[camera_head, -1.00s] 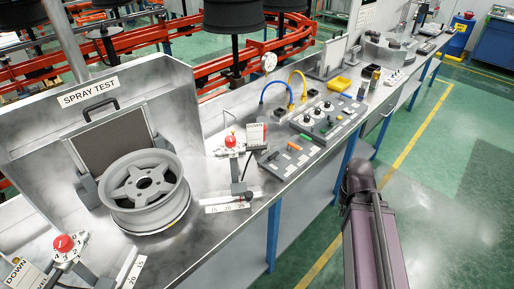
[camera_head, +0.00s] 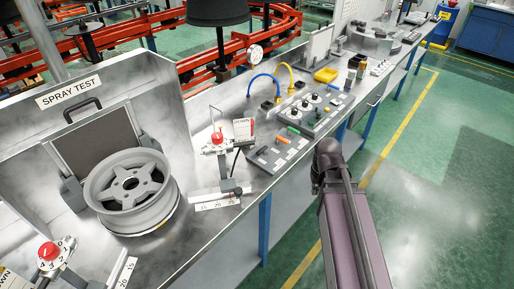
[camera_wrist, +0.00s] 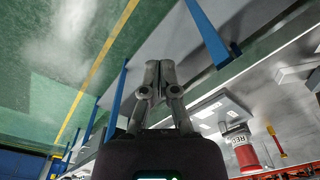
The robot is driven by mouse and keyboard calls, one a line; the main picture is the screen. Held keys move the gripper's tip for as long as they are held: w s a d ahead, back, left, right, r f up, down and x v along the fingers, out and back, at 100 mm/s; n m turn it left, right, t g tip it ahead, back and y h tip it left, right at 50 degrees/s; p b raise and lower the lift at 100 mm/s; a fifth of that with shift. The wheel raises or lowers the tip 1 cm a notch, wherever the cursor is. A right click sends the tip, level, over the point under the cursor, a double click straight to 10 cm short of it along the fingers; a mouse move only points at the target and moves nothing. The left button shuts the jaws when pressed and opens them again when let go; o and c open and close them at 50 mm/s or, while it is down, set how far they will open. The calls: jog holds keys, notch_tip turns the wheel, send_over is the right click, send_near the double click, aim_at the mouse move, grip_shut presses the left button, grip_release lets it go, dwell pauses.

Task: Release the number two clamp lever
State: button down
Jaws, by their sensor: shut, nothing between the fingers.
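A grey wheel (camera_head: 130,188) sits on the steel bench inside the spray test bay. A clamp unit with a red knob (camera_head: 217,138), a scale and a dark-ended lever (camera_head: 238,190) stands right of the wheel. A second unit with a red knob (camera_head: 48,251) and numbered dial stands at the lower left, partly cut off. I cannot read which is number two. My gripper (camera_wrist: 157,82) is shut and empty in the wrist view, over the floor and bench edge. In the head view my arm is right of the bench; the gripper is not discernible there.
A control panel (camera_head: 315,113) with knobs and a smaller switch box (camera_head: 277,152) lie along the bench. A yellow tray (camera_head: 325,75) and bottles stand farther back. Blue bench legs (camera_head: 265,228) edge the open green floor (camera_head: 420,215). The wrist view shows a red object (camera_wrist: 245,157) with a lettered label.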

jog(key=w+a+r+n+t+y+p, duration=0.1)
jog(key=w+a+r+n, duration=0.1)
jog(key=w+a, duration=0.4)
jog(key=w+a+r+n+p, duration=0.1)
jog(key=w+a+n+p, duration=0.2)
jog(key=w, duration=0.5)
notch_tip(320, 180, up, 3)
jog(key=n+t+y, duration=0.1)
jog(key=n+y, duration=0.1)
jog(key=n, duration=0.2)
send_over(262, 152)
jog(key=w+a, duration=0.2)
jog(key=a, duration=0.1)
jog(key=shift+s+a+f, duration=0.15)
jog(key=shift+s, duration=0.1)
jog(key=shift+f, duration=0.15)
jog(key=b+x, duration=0.9)
jog(key=x, duration=0.1)
jog(key=s+d, duration=0.2)
jog(key=shift+d, duration=0.3)
jog(key=shift+s+d, duration=0.3)
jog(key=shift+d, duration=0.1)
jog(key=shift+a+n, duration=0.1)
jog(key=shift+n, duration=0.2)
